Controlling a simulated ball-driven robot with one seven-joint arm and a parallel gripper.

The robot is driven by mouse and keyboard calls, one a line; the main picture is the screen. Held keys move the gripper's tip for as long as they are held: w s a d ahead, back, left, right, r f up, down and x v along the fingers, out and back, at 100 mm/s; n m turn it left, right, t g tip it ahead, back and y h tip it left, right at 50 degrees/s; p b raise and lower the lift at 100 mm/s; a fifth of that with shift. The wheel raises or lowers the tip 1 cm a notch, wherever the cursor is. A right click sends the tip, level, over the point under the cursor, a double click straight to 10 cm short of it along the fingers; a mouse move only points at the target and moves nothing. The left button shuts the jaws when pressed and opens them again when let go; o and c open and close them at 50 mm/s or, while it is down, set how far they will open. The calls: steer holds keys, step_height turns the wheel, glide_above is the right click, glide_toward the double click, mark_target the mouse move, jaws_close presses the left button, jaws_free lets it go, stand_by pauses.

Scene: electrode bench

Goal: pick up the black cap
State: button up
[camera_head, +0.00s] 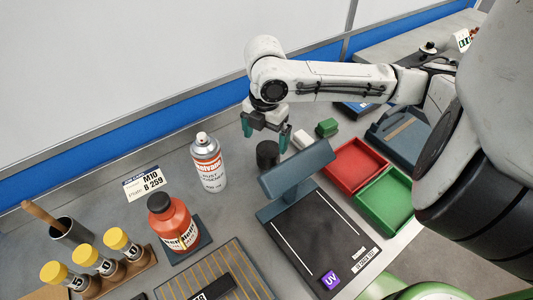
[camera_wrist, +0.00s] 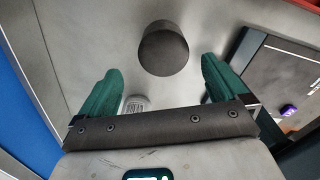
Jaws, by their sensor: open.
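The black cap (camera_head: 267,155) is a dark short cylinder standing on the grey bench, between the spray can and the blue-grey stand. In the wrist view the cap (camera_wrist: 163,49) lies ahead of my gripper, roughly centred between the two green fingers but beyond their tips. My gripper (camera_head: 266,139) is open, pointing down, close to the cap in the head view. In the wrist view the fingers of my gripper (camera_wrist: 161,75) are spread wide with nothing between them. I cannot tell the exact height of the fingertips over the bench.
A spray can (camera_head: 208,163) stands left of the cap. The blue-grey stand (camera_head: 297,167) is close on the right. A white block (camera_head: 303,139) and green block (camera_head: 326,127) lie behind. Red (camera_head: 355,165) and green (camera_head: 392,200) trays sit right. An orange bottle (camera_head: 173,225) stands front left.

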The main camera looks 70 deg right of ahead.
mark_target(268, 149)
steer(key=shift+s+d+f, duration=0.1)
steer(key=shift+s+f, duration=0.1)
steer(key=shift+f, duration=1.6)
steer(key=shift+s+f, duration=0.15)
steer(key=shift+f, duration=1.6)
steer(key=c, duration=1.1)
